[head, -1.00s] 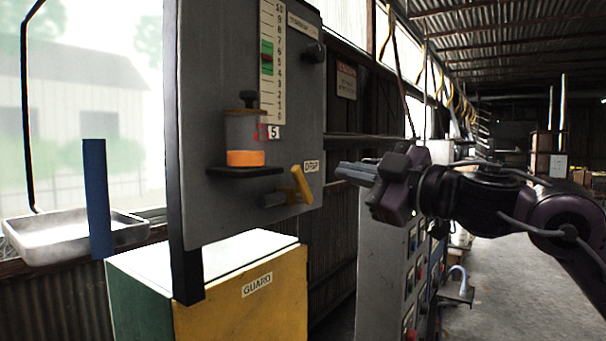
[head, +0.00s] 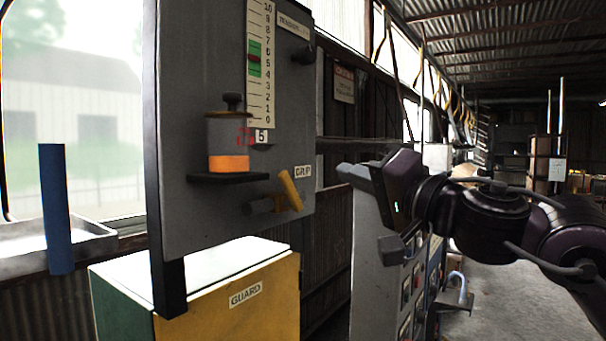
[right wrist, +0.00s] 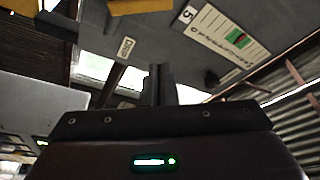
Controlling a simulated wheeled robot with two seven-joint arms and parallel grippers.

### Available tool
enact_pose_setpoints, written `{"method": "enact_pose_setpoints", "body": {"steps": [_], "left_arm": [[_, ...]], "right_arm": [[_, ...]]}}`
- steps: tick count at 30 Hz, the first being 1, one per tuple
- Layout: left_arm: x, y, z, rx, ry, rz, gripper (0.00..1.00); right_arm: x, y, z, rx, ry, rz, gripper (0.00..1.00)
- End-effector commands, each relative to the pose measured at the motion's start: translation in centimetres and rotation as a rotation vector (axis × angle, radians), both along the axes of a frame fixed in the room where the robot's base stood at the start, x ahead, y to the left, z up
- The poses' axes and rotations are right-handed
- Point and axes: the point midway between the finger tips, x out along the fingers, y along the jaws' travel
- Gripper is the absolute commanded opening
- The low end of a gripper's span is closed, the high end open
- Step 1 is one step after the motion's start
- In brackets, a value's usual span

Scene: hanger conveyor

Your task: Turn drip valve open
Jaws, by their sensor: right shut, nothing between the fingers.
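The drip valve is a yellow lever (head: 290,190) on a dark stub at the lower right of the grey panel (head: 205,215), beside a DRIP label (head: 303,171). The lever is tilted, its top leaning left. The right wrist view shows a yellow piece (right wrist: 140,6) at the top, near the DRIP label (right wrist: 125,47). My right gripper (head: 345,172) is shut and empty, to the right of the lever and apart from it. Its closed fingers (right wrist: 160,80) show in the right wrist view, pointing toward the panel. My left gripper is not in view.
An oiler cup with orange liquid (head: 228,163) sits on a dark shelf above the valve. A scale strip (head: 260,75) and a dark knob (head: 302,54) are higher up. A yellow GUARD box (head: 230,305) stands below. A grey control cabinet (head: 372,270) stands right of the panel.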

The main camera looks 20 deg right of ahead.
Motion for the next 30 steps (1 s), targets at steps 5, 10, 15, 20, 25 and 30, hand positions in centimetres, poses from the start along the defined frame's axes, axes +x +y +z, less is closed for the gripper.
{"method": "enact_pose_setpoints", "body": {"steps": [5, 10, 15, 20, 25, 30], "left_arm": [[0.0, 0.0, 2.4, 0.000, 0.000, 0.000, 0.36], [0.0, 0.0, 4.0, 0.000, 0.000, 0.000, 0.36], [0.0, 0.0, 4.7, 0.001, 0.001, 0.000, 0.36], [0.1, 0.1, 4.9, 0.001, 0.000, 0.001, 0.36], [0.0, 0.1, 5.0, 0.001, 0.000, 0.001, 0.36], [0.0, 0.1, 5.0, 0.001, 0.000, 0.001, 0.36]], "right_arm": [[3.3, 1.4, 1.3, 0.001, 0.004, 0.002, 0.00], [6.7, 2.7, 2.0, 0.001, 0.003, 0.001, 0.00], [6.9, 4.2, 0.7, -0.009, 0.001, -0.002, 0.00], [6.0, 5.3, -0.3, -0.005, 0.000, -0.002, 0.00], [5.7, 5.7, -0.7, -0.003, 0.000, -0.001, 0.00], [5.7, 5.7, -0.7, -0.003, 0.000, -0.001, 0.00]]}}
